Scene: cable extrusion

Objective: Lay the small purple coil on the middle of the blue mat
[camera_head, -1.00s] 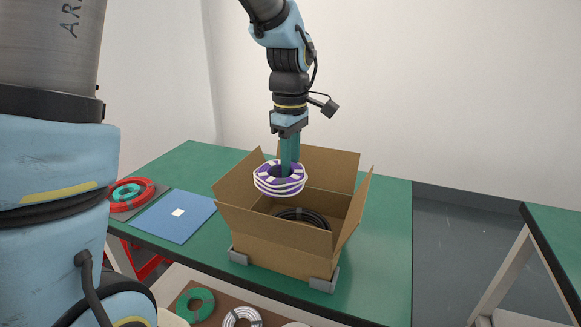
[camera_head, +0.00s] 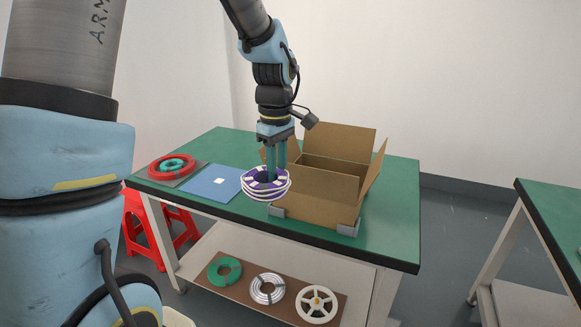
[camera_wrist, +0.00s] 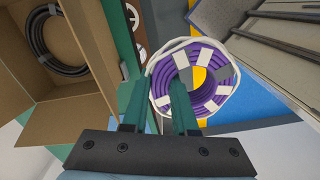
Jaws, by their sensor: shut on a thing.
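The small purple coil (camera_head: 265,184), bound with white bands, hangs from my gripper (camera_head: 277,172) at the front left of the cardboard box. In the wrist view the coil (camera_wrist: 222,90) has one finger of my gripper (camera_wrist: 155,103) inside its hole and the other outside, so the jaws are shut across its ring.
The open cardboard box (camera_head: 315,196) stands right of the coil; a black coil (camera_wrist: 45,40) lies inside it. A grey plate (camera_head: 150,176) with red (camera_head: 160,174) and teal rings lies left of the mat. A lower shelf holds several coils and a reel (camera_head: 317,304).

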